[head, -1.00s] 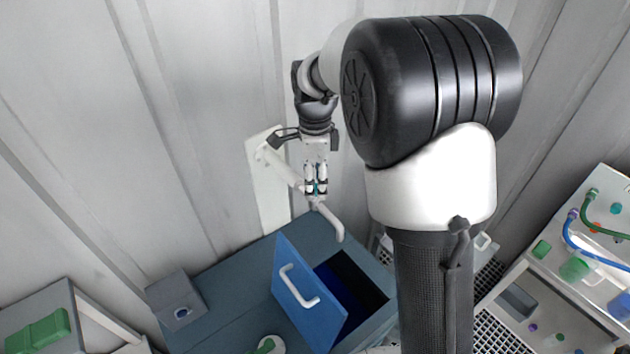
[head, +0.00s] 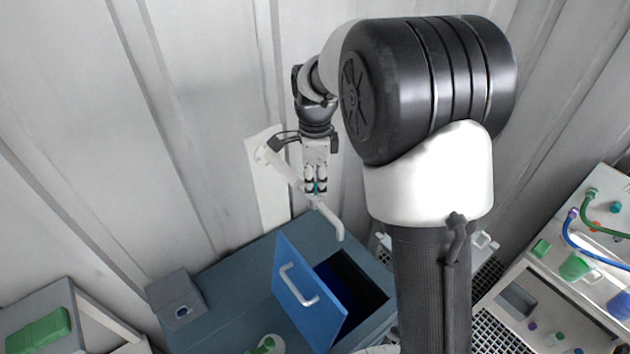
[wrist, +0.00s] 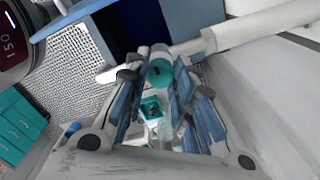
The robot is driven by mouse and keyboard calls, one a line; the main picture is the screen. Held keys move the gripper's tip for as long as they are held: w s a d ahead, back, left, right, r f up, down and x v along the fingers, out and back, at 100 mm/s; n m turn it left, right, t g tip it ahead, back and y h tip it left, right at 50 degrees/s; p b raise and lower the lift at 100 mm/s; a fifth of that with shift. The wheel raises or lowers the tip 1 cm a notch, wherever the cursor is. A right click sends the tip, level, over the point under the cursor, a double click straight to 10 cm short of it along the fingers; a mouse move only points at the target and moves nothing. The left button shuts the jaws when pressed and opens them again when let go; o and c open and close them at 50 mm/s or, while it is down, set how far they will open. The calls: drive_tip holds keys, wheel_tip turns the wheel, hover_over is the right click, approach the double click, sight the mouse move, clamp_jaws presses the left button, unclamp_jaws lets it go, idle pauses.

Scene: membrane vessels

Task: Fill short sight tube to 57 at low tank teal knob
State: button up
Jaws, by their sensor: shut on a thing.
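My gripper (head: 316,186) points down at a white spout pipe (head: 327,217) that comes off a pale wall plate (head: 268,185). Its fingers are shut on a small teal knob (wrist: 160,73), which shows between the blue-grey finger pads in the wrist view. A teal square piece (wrist: 151,107) with a dark centre also lies between the fingers in that view. The white pipe (wrist: 240,33) crosses the upper right of the wrist view. I cannot make out the short sight tube or its level marks in either view.
A blue-grey cabinet (head: 225,285) stands below, with a raised blue panel (head: 302,300) beside a dark opening. A round display (wrist: 14,45) seems to read 150. A bench with green and blue hoses (head: 590,245) stands at right. My arm hides the centre right.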

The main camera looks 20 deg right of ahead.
clamp_jaws()
drive_tip(key=shift+n, duration=0.3)
drive_tip(key=n, duration=0.3)
drive_tip(key=shift+n, duration=0.3)
drive_tip(key=n+b, duration=0.1)
drive_tip(key=n, duration=0.3)
drive_tip(key=shift+n, duration=0.3)
drive_tip(key=n, duration=0.4)
drive_tip(key=shift+n, duration=2.1)
drive_tip(key=o, duration=1)
unclamp_jaws()
drive_tip(key=shift+c, duration=0.2)
